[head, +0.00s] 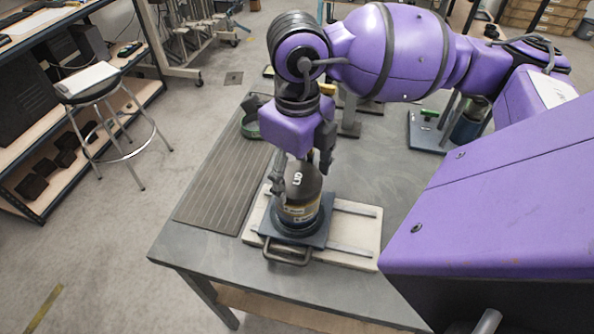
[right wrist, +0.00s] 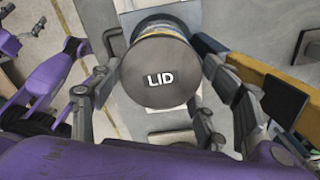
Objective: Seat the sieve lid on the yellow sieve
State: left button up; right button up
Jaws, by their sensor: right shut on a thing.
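My right gripper (head: 302,172) comes down from above, its fingers on both sides of the dark round sieve lid (head: 303,178). It is shut on the lid. In the right wrist view the lid (right wrist: 160,80) faces the camera, marked "LID", between the fingers. The yellow-banded sieve (head: 298,212) stands upright directly below the lid. The lid is lined up over it or nearly so; I cannot tell whether they touch. Only a strip of the sieve (right wrist: 163,28) shows past the lid in the right wrist view. My left gripper is not in view.
The sieve stands on a dark blue plate (head: 269,228) with a front handle (head: 287,259), over a pale board (head: 355,237) with metal rails. A ribbed mat (head: 215,190) lies left. A dark blue stand (head: 424,135) is at the back right. The table's front left is clear.

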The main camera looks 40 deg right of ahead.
jog(key=shift+f, duration=0.3)
jog(key=o, duration=1.3)
notch_tip(320, 180, up, 12)
jog(key=shift+r, duration=0.1)
